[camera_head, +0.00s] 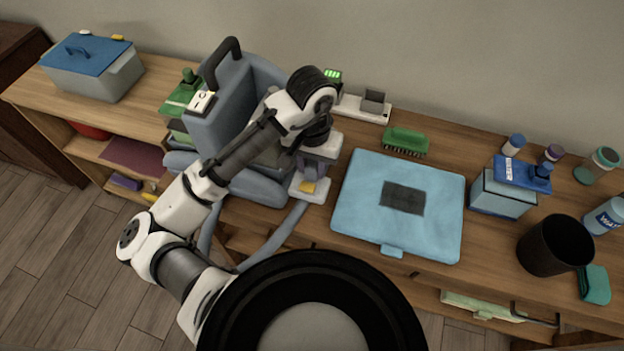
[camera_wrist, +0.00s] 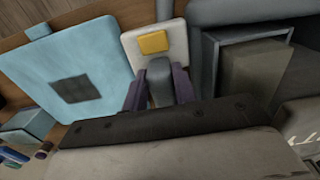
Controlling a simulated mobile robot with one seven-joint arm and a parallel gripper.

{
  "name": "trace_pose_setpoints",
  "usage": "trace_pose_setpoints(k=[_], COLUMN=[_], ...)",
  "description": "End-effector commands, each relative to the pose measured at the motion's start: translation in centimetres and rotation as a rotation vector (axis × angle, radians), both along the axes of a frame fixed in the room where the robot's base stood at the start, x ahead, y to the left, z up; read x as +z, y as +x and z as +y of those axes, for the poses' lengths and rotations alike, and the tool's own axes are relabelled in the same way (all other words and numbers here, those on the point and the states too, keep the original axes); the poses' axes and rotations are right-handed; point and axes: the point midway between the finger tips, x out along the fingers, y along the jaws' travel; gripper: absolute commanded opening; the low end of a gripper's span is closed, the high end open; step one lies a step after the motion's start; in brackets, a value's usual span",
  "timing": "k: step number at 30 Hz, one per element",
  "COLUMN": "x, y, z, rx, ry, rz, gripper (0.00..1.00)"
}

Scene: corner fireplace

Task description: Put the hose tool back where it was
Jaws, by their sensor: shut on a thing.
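The hose tool is a pale white head with a yellow patch (camera_head: 312,198), and it also shows at the top of the wrist view (camera_wrist: 172,54). My gripper (camera_head: 308,170) is shut on its grey neck, and the purple-grey fingers (camera_wrist: 159,92) show on both sides of it. A blue-grey hose (camera_head: 272,243) runs from the tool down past the table's front edge and loops up at the left. The blue-grey machine (camera_head: 222,107) with a black handle stands just left of the tool. My arm hides part of the machine, and I cannot tell whether the tool touches it.
A light blue case (camera_head: 354,225) with a dark patch lies right of the tool on the wooden table (camera_head: 500,152). A green brush (camera_head: 405,141) and a white charger (camera_head: 362,110) are behind. Bottles, a blue-topped box (camera_head: 505,195) and a black bin (camera_head: 555,247) stand right.

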Motion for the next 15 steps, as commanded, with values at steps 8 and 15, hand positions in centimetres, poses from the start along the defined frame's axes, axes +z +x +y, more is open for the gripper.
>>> trace_pose_setpoints(k=[8, 15], x=[-3.0, -6.1], y=[0.0, 0.0], z=[0.0, 0.0], rx=[0.000, 0.002], ry=[-0.001, -0.002], rz=[0.000, 0.001], gripper=[0.09, 0.09])
